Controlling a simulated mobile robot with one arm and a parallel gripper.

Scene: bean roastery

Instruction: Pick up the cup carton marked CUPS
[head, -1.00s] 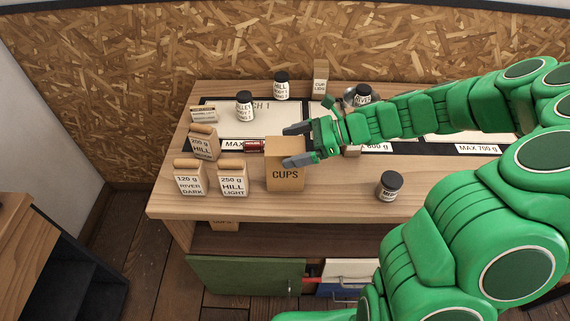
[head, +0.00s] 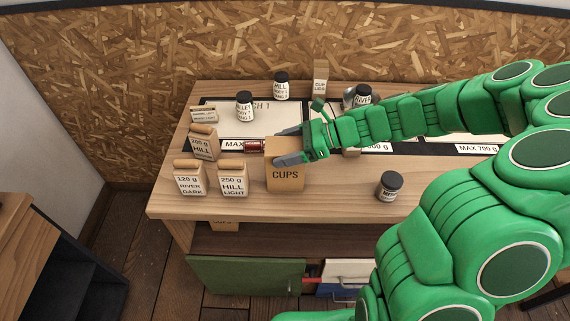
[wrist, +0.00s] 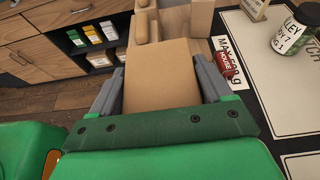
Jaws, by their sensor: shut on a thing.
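The cup carton (head: 284,177) is a brown box marked CUPS. It stands upright at the front of the wooden counter, left of centre in the head view. My gripper (head: 284,149) reaches it from the right, with its fingers along the carton's upper part. In the wrist view the carton (wrist: 160,75) fills the space between the two grey fingers (wrist: 160,90), one on each side. The gripper is shut on it. The carton appears to rest on the counter; its base is hidden in the wrist view.
Left of the carton stand bags marked HILL LIGHT (head: 233,181), RIVER DARK (head: 190,181) and 200 g HILL (head: 203,145). A small red item (head: 253,146) lies close behind it. A dark-lidded jar (head: 389,186) stands to the right. The counter front between carton and jar is clear.

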